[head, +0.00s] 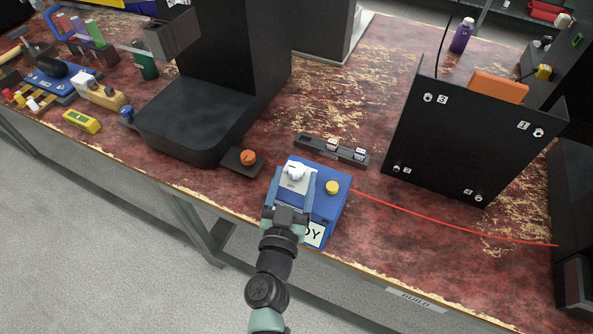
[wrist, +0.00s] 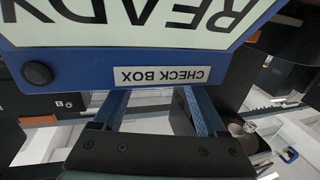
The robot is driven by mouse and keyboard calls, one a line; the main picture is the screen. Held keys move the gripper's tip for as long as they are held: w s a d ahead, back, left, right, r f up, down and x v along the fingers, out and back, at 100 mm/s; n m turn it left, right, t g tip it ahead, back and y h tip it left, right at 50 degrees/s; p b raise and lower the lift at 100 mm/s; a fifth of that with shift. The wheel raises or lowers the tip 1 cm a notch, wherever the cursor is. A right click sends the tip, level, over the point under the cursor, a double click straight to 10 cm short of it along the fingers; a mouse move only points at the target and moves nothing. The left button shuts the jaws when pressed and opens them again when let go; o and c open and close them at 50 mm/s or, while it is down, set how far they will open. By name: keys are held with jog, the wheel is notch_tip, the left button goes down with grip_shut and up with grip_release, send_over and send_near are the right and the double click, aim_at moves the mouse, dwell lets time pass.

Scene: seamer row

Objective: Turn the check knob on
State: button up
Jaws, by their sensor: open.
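The blue check box (head: 325,210) sits near the table's front edge. On its top are a white knob (head: 294,172) on a pale plate and a yellow button (head: 332,188). My gripper (head: 292,180) is open over the box top, its two fingers apart with the knob between their tips; I cannot tell whether they touch it. In the wrist view the box front (wrist: 90,65) shows upside down, with READY and CHECK BOX lettering. Both fingers (wrist: 155,105) run past its edge, hiding their tips; the knob is not visible there.
An orange knob on a dark block (head: 248,158) stands just left of the box, beside a black machine (head: 190,120). A dark rail (head: 320,147) lies behind the box. A red cable (head: 430,215) runs right, past a black panel (head: 450,140).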

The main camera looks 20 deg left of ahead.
jog(key=shift+x, duration=1.3)
grip_shut()
jog(key=shift+r, duration=0.1)
